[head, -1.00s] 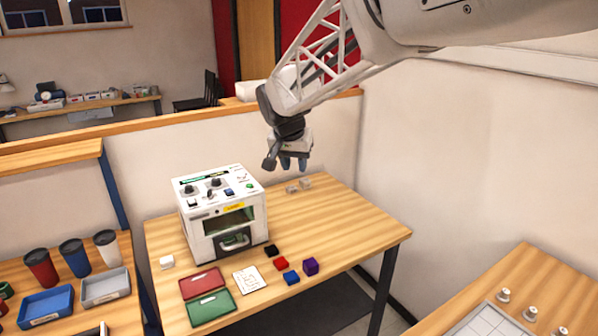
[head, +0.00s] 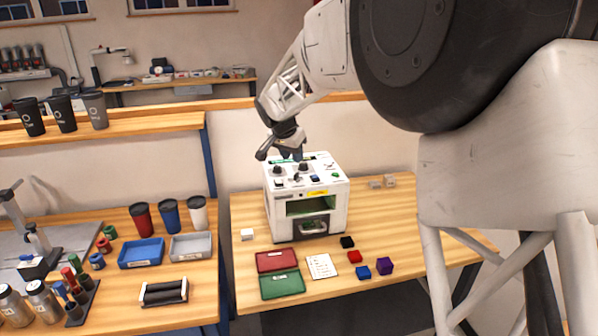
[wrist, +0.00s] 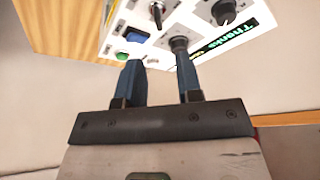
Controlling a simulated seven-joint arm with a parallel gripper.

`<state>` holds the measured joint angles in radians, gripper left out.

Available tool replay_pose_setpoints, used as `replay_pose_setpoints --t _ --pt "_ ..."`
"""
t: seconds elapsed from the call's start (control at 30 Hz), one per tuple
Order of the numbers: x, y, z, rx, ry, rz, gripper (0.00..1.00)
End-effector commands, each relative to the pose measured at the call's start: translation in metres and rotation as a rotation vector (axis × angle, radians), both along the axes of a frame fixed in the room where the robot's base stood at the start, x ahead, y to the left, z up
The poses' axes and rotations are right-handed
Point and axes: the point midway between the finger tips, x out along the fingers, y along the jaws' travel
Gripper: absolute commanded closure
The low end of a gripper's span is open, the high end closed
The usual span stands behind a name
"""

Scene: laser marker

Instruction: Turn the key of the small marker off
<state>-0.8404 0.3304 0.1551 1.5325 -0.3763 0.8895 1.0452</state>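The small marker (head: 338,205) is a white box on the middle table, with a sloped control panel on top. The key switch (wrist: 157,10) shows in the wrist view as a metallic switch with a narrow upright tab, near the top edge. A black knob (wrist: 179,45) sits just past the right fingertip; I cannot tell whether they touch. Another black knob (wrist: 224,12) is farther right. My gripper (head: 291,155) is over the back of the panel in the head view. In the wrist view its two blue fingers (wrist: 157,65) are apart with nothing between them.
A blue switch (wrist: 137,36) and a green button (wrist: 121,56) lie near the left finger. A lit display (wrist: 225,42) lies to the right. Red (head: 275,261) and green (head: 282,284) trays and small coloured cubes lie in front of the marker.

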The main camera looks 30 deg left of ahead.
Motion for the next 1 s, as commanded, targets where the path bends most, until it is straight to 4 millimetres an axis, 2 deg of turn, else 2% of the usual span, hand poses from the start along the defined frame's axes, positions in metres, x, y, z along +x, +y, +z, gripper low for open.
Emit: replay_pose_setpoints --t 0.47,0.67,1.0 --pt "0.002 0.000 -0.005 0.000 0.001 0.000 0.67" --pt "0.008 0.000 -0.020 -0.001 0.001 0.001 0.67" --pt "0.023 0.000 -0.056 -0.001 0.002 0.000 0.67"
